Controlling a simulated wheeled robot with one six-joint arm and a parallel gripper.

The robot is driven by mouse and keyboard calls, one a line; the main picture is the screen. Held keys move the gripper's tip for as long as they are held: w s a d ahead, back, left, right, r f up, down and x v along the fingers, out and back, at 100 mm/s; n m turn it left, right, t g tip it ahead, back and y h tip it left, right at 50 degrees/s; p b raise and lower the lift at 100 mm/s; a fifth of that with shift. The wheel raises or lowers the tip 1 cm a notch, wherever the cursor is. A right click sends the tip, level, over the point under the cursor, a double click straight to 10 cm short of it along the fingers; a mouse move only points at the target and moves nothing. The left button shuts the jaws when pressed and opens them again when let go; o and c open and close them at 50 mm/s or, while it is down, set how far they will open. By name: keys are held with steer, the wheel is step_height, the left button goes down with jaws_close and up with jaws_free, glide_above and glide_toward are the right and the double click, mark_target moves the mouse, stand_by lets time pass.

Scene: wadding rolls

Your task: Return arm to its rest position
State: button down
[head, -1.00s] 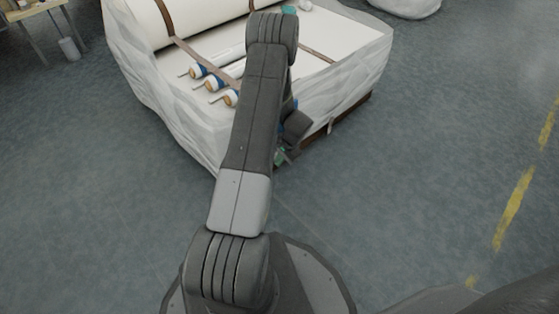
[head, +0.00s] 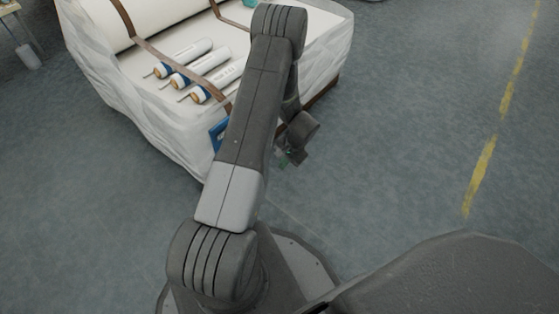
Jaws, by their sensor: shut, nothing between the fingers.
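My arm rises from its base at the bottom and reaches up through the middle of the head view, then folds down at its far end. My gripper (head: 287,157) hangs low to the right of the upper arm link, partly hidden and small. It looks shut with nothing in it. It appears in front of the wrapped pallet's near right edge, over bare floor.
A pallet load wrapped in clear film (head: 165,130) stands ahead. On it lie a large white roll (head: 160,12), brown straps (head: 143,44) and several small white rolls (head: 208,75). Grey floor is free on the right, with a yellow line (head: 480,175).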

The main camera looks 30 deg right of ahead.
steer(key=shift+w, duration=0.1)
stand_by(0.4)
steer(key=w+a+r+g+p, duration=0.1)
steer(key=w+a+r+p, duration=0.1)
steer(key=w+a, duration=0.4)
steer(key=shift+w+a+r+h, duration=0.2)
steer(key=shift+w+h, duration=0.1)
steer(key=shift+w, duration=0.6)
steer(key=shift+f, duration=0.1)
